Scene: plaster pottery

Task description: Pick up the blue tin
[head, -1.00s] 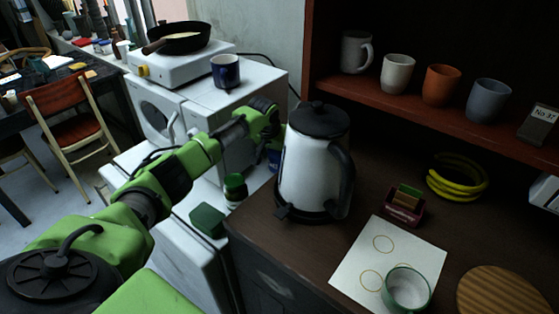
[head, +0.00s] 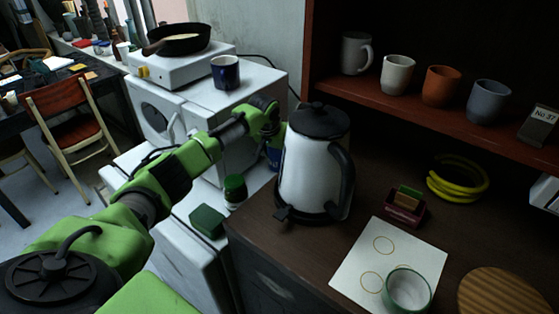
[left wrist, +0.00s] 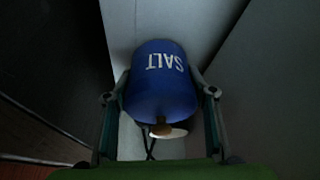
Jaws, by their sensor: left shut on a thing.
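The blue tin (left wrist: 160,85) with the white word SALT fills the middle of the left wrist view, upside down in that picture. My left gripper (left wrist: 160,100) has a finger on each side of it and is shut on it. In the head view the tin (head: 274,158) shows only as a small blue patch left of the kettle, below my left gripper (head: 272,135). The kettle and my gripper hide most of it there. I cannot tell whether the tin touches the surface below. My right gripper is not in view.
A white kettle (head: 306,170) stands close to the right of my left gripper. A green-lidded jar (head: 235,191) and a green box (head: 207,221) stand on the white surface in front. A dark blue mug (head: 225,72) stands on the white appliance behind.

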